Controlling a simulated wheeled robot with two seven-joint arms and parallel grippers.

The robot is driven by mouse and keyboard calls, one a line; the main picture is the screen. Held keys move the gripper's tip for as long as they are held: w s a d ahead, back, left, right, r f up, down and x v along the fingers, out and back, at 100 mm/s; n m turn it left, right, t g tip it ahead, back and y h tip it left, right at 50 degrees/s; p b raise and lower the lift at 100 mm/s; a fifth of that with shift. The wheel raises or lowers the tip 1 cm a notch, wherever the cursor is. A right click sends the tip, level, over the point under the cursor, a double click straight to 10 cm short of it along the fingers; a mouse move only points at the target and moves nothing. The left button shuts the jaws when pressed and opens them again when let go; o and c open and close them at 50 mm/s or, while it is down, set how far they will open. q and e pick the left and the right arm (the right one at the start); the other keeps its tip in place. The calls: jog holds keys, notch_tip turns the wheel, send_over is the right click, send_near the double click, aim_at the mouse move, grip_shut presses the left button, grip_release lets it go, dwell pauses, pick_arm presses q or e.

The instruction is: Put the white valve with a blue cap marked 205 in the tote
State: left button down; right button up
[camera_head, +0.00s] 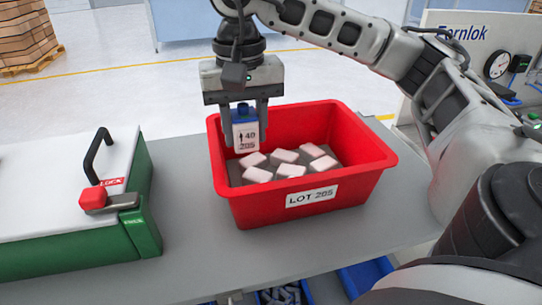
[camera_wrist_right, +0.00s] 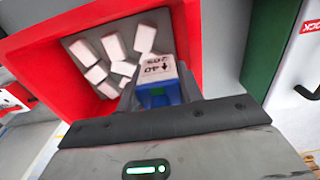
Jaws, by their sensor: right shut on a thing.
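The white valve (camera_head: 246,136) with a blue cap is marked 205, with an arrow and 40 above the number. My right gripper (camera_head: 244,112) is shut on it and holds it upright over the left part of the red tote (camera_head: 256,213). In the right wrist view, the valve (camera_wrist_right: 157,70) sits between the fingers, with the tote wall (camera_wrist_right: 188,40) close beside it. The tote carries a LOT 205 label and holds several pale blocks (camera_head: 290,170) on a grey bottom. I cannot tell how high the valve is above the bottom. My left gripper is not in view.
A green box (camera_head: 148,211) with a white lid, black handle and red latch stands left of the tote. The grey table (camera_head: 190,262) is bare in front. Blue bins (camera_head: 362,276) sit below the table's front edge. A Fornlok panel (camera_head: 470,50) stands at the back right.

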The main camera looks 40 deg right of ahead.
send_over(270, 178)
jog(key=f, duration=0.5)
jog(key=shift+a+f, duration=0.1)
jog(key=shift+a, duration=0.15)
jog(key=f, duration=0.1)
jog(key=f+p, duration=0.1)
jog(key=f, duration=0.1)
jog(key=shift+s+d, duration=0.1)
jog(key=shift+d, duration=0.2)
jog(key=shift+f, duration=0.6)
jog(key=o, duration=1)
jog(key=shift+r, duration=0.1)
notch_tip(270, 178, up, 12)
jog(key=shift+r+b, duration=0.2)
jog(key=shift+b, duration=0.15)
